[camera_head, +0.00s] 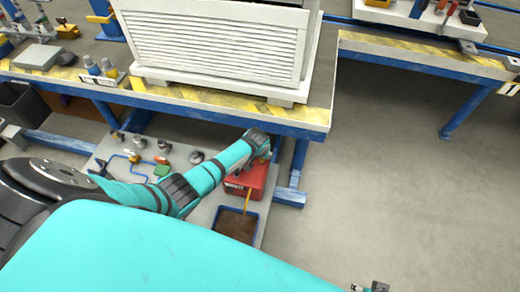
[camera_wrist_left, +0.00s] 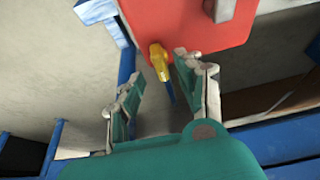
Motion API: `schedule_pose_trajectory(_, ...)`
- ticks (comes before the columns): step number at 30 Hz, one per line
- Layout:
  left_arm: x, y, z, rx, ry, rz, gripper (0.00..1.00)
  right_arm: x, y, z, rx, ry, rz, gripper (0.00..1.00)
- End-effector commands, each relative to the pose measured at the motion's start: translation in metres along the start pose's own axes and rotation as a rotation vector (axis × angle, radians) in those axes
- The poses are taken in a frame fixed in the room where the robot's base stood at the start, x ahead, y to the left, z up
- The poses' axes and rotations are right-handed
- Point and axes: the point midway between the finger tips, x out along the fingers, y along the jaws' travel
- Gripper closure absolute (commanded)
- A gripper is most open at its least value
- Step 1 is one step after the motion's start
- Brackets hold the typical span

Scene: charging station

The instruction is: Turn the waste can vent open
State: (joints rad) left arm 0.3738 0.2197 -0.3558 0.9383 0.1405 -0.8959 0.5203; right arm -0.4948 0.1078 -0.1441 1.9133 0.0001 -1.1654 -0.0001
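The red waste can (camera_head: 258,180) stands on the low shelf under the workbench in the head view, partly hidden behind my left arm. In the left wrist view the red can (camera_wrist_left: 205,25) fills the top. A yellow fitting with a blue tip (camera_wrist_left: 160,62) sticks out from the can's edge; I cannot tell whether it is the vent. My left gripper (camera_wrist_left: 157,68) is open, with the fitting seen between its fingertips and no clear contact. In the head view the left gripper is mostly hidden at the can. Part of my right gripper (camera_head: 372,287) shows at the bottom edge.
A blue-rimmed tray (camera_head: 222,241) with brown content stands on the low board in front of the can. The workbench edge (camera_head: 322,118) and a blue leg (camera_head: 298,160) are close to my left arm. Open floor (camera_head: 400,190) lies to the right.

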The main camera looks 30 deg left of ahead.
Motion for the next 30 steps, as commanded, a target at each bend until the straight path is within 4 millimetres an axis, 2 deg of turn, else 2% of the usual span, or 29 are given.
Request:
schedule_pose_trajectory(15,-0.075,0.001,-0.001,0.0,0.003,0.001,0.63,0.0,0.0,0.0,0.0,0.0,0.0,0.6)
schedule_pose_trajectory(21,-0.087,0.0,-0.001,0.0,0.002,0.0,0.63,0.0,0.0,0.0,0.0,0.0,0.0,0.6)
schedule_pose_trajectory(30,-0.088,0.0,-0.001,-0.001,0.002,0.0,0.63,0.0,0.0,0.0,0.0,0.0,0.0,0.6)
